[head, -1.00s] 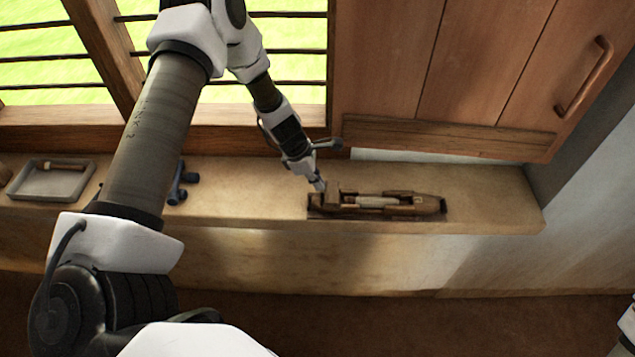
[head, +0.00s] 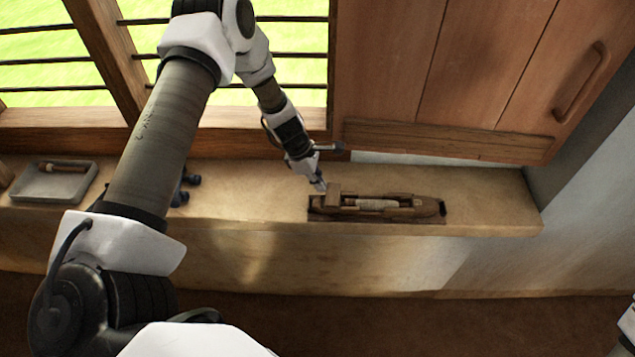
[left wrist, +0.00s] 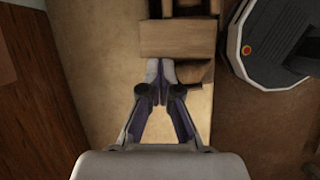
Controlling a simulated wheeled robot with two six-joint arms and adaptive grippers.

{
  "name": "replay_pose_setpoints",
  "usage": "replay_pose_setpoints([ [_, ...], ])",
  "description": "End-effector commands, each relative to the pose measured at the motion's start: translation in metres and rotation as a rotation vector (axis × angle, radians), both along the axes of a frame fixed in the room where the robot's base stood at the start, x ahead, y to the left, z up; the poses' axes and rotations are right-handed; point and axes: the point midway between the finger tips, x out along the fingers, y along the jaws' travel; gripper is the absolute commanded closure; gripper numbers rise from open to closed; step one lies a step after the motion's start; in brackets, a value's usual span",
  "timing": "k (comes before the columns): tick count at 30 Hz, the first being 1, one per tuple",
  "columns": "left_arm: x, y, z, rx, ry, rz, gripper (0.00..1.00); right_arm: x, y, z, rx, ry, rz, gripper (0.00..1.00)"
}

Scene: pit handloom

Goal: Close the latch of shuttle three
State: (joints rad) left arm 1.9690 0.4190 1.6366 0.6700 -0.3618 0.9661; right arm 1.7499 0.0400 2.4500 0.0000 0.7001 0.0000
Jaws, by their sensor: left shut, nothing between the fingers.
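The shuttle (head: 405,203) is a long brown wooden piece with a pale bobbin (head: 378,204) in its hollow, lying in a dark wooden holder (head: 375,217) on the ledge. A wooden block (head: 333,196), perhaps the latch, stands at its left end. My left gripper (head: 320,187) is shut and empty, its fingertips beside that block. In the left wrist view the shut fingertips (left wrist: 160,68) are at the near edge of the wooden block (left wrist: 178,38); I cannot tell whether they touch it. Only a sliver of my right arm shows at the right edge; its gripper is out of view.
The ledge (head: 490,200) is clear to the right of the shuttle. A grey tray (head: 50,188) with a wooden piece lies at the far left, and a dark blue object (head: 185,188) is partly behind my left arm. A wooden cabinet (head: 470,70) hangs above the ledge.

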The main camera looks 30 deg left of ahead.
Motion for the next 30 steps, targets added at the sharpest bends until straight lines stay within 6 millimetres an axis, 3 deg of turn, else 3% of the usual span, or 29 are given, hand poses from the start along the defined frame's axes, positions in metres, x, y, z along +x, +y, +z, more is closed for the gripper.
replay_pose_setpoints([
  [8, 0.008, -0.003, 0.001, 0.001, -0.001, -0.154, 1.0, 0.0, 0.0, 0.008, 0.0, 0.0, 0.0, 0.54],
  [18, 0.019, -0.009, -0.001, 0.001, 0.001, -0.404, 1.0, 0.0, 0.0, 0.001, 0.0, 0.0, 0.0, 0.54],
  [30, 0.024, -0.014, 0.0, 0.0, 0.0, -0.407, 1.0, 0.0, 0.0, -0.002, 0.0, 0.0, 0.0, 0.54],
])
